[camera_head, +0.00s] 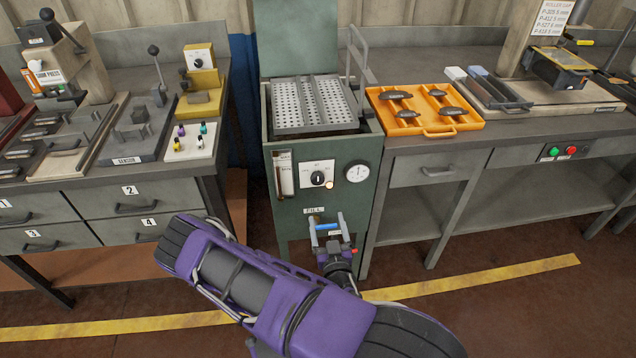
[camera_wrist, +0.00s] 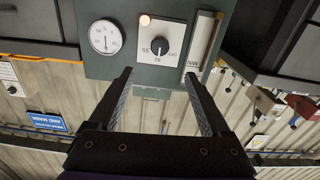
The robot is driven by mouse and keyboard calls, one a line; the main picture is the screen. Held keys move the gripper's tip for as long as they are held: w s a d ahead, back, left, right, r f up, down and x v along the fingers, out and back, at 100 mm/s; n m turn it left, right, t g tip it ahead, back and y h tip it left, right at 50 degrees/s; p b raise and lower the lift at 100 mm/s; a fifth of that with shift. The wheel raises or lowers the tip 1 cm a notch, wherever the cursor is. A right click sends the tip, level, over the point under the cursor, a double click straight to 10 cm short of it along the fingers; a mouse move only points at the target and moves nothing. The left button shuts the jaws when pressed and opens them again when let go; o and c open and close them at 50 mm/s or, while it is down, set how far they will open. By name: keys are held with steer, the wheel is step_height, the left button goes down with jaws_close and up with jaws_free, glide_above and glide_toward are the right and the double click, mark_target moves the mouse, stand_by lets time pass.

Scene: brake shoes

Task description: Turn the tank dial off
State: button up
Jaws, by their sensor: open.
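The green tank (camera_head: 328,245) stands in the middle of the head view. Its front panel has a black dial (camera_head: 318,180) on a white plate with markings. In the wrist view, which is turned upside down, the dial (camera_wrist: 158,47) shows on its plate just beyond the fingertips. My gripper (camera_head: 327,217) is below the dial in front of the tank. Its fingers (camera_wrist: 159,71) are spread, with nothing between them.
A round gauge (camera_head: 357,172) and a sight tube (camera_head: 284,175) flank the dial. A perforated basket (camera_head: 313,104) sits on the tank's top. An orange tray (camera_head: 424,108) with several brake shoes lies on the right bench. The left bench (camera_head: 118,183) stands close to the tank.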

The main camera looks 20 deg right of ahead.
mark_target(318, 181)
steer(key=x, duration=1.5)
steer(key=shift+w+d, duration=0.1)
steer(key=shift+w, duration=0.1)
steer(key=shift+c, duration=0.2)
jaws_close()
steer(key=shift+f, duration=0.1)
steer(key=n+b, duration=0.4)
steer(key=n, duration=0.1)
steer(key=shift+f, duration=0.1)
steer(key=n+b, duration=0.2)
steer(key=n, duration=0.1)
steer(key=shift+n, duration=0.4)
steer(key=shift+n+b, duration=0.75)
steer(key=shift+n, duration=0.75)
